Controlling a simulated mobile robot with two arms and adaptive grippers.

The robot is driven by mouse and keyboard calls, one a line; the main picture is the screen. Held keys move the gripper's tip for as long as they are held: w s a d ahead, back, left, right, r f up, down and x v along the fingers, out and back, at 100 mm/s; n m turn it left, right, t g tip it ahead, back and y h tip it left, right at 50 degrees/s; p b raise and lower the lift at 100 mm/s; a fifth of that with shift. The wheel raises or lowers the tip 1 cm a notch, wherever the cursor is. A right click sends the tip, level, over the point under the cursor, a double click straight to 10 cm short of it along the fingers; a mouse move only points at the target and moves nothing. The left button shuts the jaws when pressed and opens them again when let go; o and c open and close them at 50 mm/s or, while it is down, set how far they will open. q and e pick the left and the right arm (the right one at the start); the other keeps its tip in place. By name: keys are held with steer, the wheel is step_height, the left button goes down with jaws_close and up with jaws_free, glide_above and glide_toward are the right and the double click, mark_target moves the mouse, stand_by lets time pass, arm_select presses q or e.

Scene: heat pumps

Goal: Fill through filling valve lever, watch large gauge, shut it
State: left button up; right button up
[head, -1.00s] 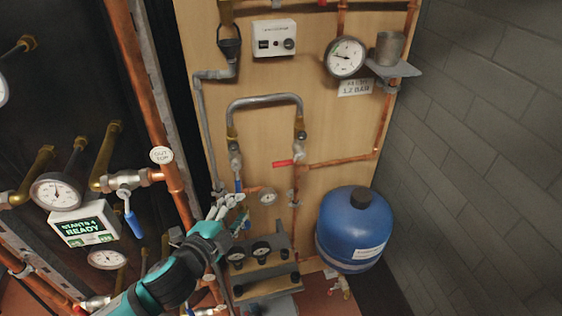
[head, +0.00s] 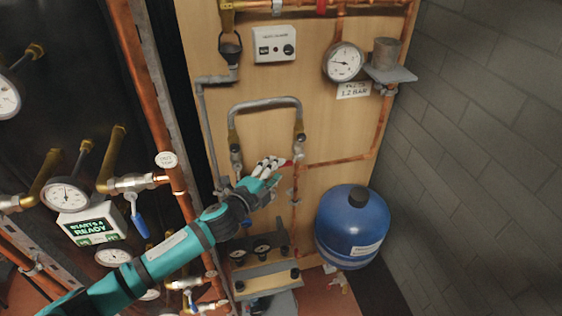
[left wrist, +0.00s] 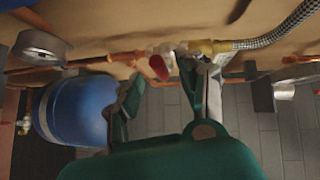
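The red valve lever (head: 289,162) sits at the right-hand valve below the grey braided hose (head: 265,101), on the wooden panel. My left gripper (head: 270,165) is beside it, on its left. In the left wrist view, the red lever (left wrist: 158,67) shows just beyond the gap between the spread fingers of my left gripper (left wrist: 165,82); I see no grip on it. The large gauge (head: 343,62) hangs at the upper right above a "1.2 BAR" label (head: 353,90). Its needle is too small to read exactly. My right gripper is out of view.
A blue tank (head: 352,228) stands at the lower right by the grey block wall (head: 480,120). A grey shelf (head: 390,75) with a cup juts out beside the gauge. Copper pipes, gauges and a blue lever (head: 138,222) crowd the left. A shelf with small gauges (head: 262,252) lies below.

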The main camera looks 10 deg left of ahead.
arm_select(q)
steer(key=shift+x, duration=1.85)
steer(key=shift+c, duration=0.5)
steer(key=shift+s, duration=0.1)
jaws_close()
steer(key=shift+f, duration=0.15)
